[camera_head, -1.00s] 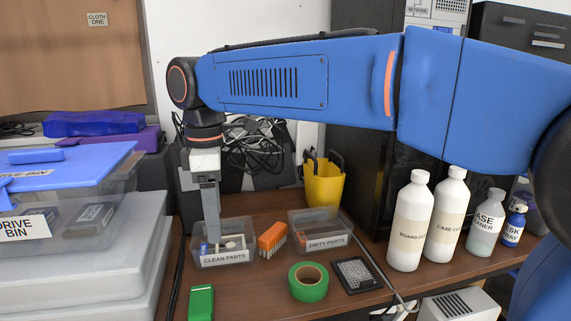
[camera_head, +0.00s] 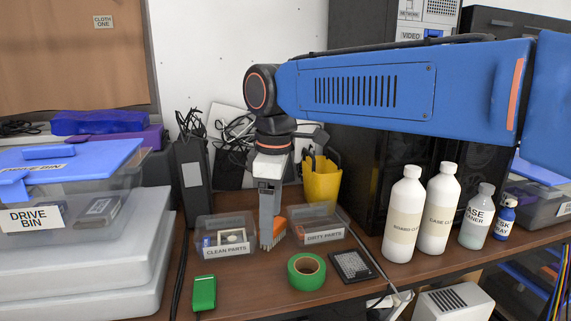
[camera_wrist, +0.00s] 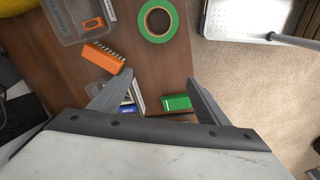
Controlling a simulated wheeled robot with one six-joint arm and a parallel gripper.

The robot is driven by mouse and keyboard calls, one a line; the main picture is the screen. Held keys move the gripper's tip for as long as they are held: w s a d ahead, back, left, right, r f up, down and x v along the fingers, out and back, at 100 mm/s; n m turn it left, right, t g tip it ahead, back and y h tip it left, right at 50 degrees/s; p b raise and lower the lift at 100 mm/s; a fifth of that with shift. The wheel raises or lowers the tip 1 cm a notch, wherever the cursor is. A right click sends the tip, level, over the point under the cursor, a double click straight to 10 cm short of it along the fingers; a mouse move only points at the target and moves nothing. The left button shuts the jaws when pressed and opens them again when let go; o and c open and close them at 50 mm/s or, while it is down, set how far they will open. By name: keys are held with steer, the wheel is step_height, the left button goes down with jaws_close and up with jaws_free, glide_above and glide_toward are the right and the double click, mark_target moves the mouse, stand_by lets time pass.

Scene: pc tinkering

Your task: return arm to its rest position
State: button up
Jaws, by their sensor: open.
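My blue arm (camera_head: 370,88) reaches across the head view from the right and hangs down at its end. My gripper (camera_head: 270,243) points down between the CLEAN PARTS bin (camera_head: 226,251) and the DIRTY PARTS bin (camera_head: 322,238). It partly hides an orange block (camera_head: 280,228) behind it. In the wrist view, my gripper (camera_wrist: 161,80) has its two fingers spread wide, with nothing held between them. The orange block (camera_wrist: 102,58) lies beside the left finger, and a green box (camera_wrist: 176,102) shows near the right finger.
Green tape (camera_head: 306,271), a black keypad-like pad (camera_head: 352,265) and a green item (camera_head: 204,293) lie on the brown table (camera_head: 250,300). White bottles (camera_head: 436,210) stand at right. The drive bin (camera_head: 75,195) stands at left; a yellow holder (camera_head: 322,182) stands behind.

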steer(key=s+d+f+m+t, duration=0.1)
steer(key=s+d+f+m, duration=0.15)
steer(key=d, duration=0.45)
steer(key=s+d+f+m, duration=0.1)
steer(key=d+f+m, duration=0.15)
steer(key=d, duration=0.35)
steer(key=s+d+f+m+t, duration=0.1)
steer(key=d+m, duration=0.2)
steer(key=d, duration=0.4)
steer(key=s+d+f+m+t, duration=0.2)
steer(key=s+d+f+m, duration=0.6)
steer(key=s+d+f, duration=0.2)
steer(key=shift+s+d+f+m+h, duration=0.15)
steer(key=shift+d+f+m+h, duration=0.15)
steer(key=shift+d+f, duration=0.55)
steer(key=shift+d+r, duration=0.15)
steer(key=shift+r, duration=0.1)
